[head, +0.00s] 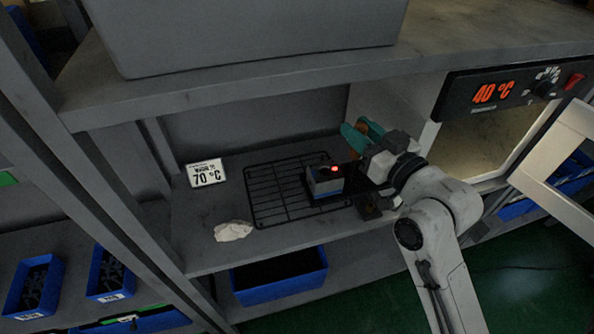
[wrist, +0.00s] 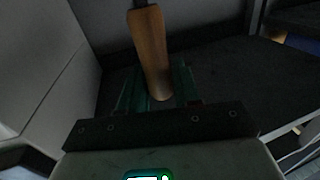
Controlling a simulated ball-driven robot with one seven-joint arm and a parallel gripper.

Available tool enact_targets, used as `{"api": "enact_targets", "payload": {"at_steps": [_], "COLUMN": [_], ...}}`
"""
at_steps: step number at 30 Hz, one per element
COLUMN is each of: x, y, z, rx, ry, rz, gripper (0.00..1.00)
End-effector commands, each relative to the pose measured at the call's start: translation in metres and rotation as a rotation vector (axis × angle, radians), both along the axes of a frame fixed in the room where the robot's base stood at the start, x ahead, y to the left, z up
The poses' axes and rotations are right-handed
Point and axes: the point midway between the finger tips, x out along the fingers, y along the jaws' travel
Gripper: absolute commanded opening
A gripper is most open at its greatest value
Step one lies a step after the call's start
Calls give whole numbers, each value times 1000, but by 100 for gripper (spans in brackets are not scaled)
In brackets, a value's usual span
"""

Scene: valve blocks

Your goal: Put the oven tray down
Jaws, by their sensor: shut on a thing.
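The oven tray (head: 278,203) is a black wire rack in the head view, over the grey shelf inside the open bay. I cannot tell whether it touches the shelf or hangs just above it. A grey and blue block (head: 323,183) with a small red light is on its right part. My gripper (head: 362,132), with teal fingers, is at the tray's right side. In the wrist view my gripper (wrist: 157,98) is shut on a wooden handle (wrist: 148,50), which runs into a dark rod at the top edge. The join between handle and tray is hidden.
A white 70 °C sign (head: 206,173) and a crumpled white cloth (head: 233,231) are left of the tray on the shelf (head: 195,225). An oven (head: 492,135) showing 40 °C stands at right, its door (head: 560,150) open. A blue bin (head: 279,283) is below.

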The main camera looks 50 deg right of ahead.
Motion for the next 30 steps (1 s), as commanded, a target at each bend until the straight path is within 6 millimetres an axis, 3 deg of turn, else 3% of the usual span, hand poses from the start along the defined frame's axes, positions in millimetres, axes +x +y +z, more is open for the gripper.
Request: {"api": "enact_targets", "payload": {"at_steps": [5,18,23,30], "x": [7,58,89,120], "y": [1,9,14,19], "z": [-5,-23,-37,-75], "rx": [-1,1,0,0], "ry": [-9,-4,-3,-2], "rz": [0,2,2,0], "gripper": [0,0,0,0]}}
